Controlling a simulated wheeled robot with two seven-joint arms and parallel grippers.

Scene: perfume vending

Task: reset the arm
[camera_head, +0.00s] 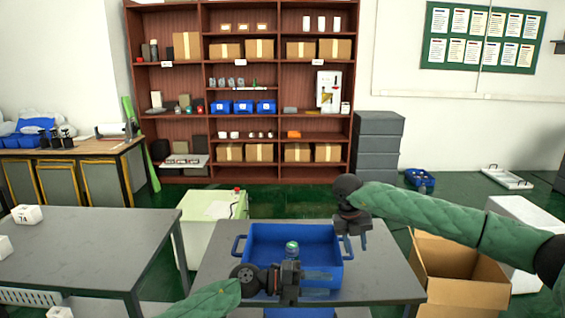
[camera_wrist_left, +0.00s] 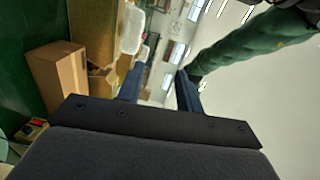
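My left gripper (camera_head: 318,284) is low in the head view, in front of the near part of the blue tray (camera_head: 262,233), with its fingers pointing right. In the left wrist view its two fingers (camera_wrist_left: 160,88) stand apart with nothing between them. My right gripper (camera_head: 356,243) is by the tray's right edge, its fingers pointing down. They look apart with nothing visible between them.
The tray stands on a grey table (camera_head: 389,276). An open cardboard box (camera_head: 456,272) is on the floor at right. Another grey table (camera_head: 90,235) is at left, with a pale green cabinet (camera_head: 212,207) between. A stocked shelf (camera_head: 282,168) stands at the back.

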